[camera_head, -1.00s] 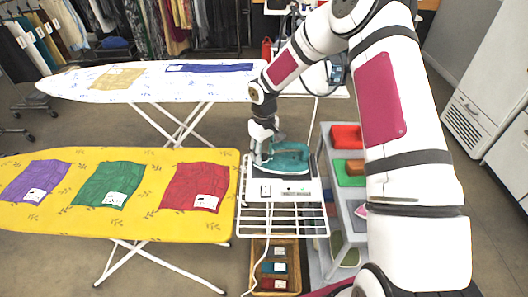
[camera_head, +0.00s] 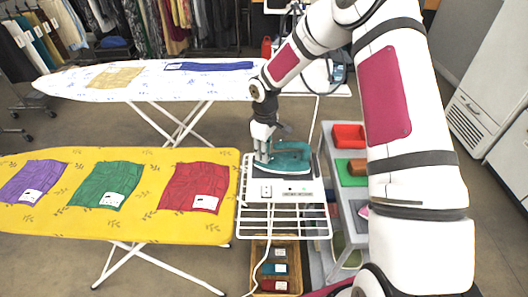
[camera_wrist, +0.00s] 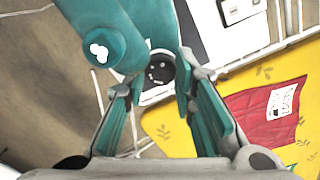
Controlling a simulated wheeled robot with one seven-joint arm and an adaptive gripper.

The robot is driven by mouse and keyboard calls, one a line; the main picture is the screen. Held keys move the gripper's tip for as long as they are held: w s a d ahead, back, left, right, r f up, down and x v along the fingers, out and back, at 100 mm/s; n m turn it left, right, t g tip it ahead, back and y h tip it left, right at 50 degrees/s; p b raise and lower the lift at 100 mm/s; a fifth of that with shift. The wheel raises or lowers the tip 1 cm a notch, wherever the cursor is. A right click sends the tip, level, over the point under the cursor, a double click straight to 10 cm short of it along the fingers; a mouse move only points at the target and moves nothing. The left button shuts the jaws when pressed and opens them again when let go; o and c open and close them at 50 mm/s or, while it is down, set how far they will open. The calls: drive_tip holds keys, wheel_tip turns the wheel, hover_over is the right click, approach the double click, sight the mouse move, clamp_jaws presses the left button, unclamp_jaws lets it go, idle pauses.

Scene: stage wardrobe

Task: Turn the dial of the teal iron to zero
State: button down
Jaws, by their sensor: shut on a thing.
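The teal iron (camera_head: 290,156) rests on the white stand (camera_head: 288,189) at the end of the yellow ironing board. In the wrist view, the iron's teal body (camera_wrist: 115,28) fills the top left. Its round black dial (camera_wrist: 158,70), with small white marks, sits between my fingertips. My gripper (camera_wrist: 161,76) is shut on the dial, with one finger on each side. In the head view, my gripper (camera_head: 263,160) reaches down to the left end of the iron. The dial is hidden there, and its exact setting is too small to read.
The yellow ironing board (camera_head: 120,223) with folded cloths lies left; a red cloth (camera_wrist: 265,108) shows in the wrist view. A white board (camera_head: 130,88) stands behind. A grey shelf (camera_head: 343,205) with red and green trays is right. A wicker basket (camera_head: 263,247) sits below.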

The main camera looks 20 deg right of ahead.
drive_tip(key=n+b, duration=0.1)
drive_tip(key=n, duration=0.3)
drive_tip(key=shift+n, duration=1.9)
drive_tip(key=c, duration=1.3)
unclamp_jaws()
wheel_tip(320, 180, up, 12)
drive_tip(key=shift+r, duration=0.1)
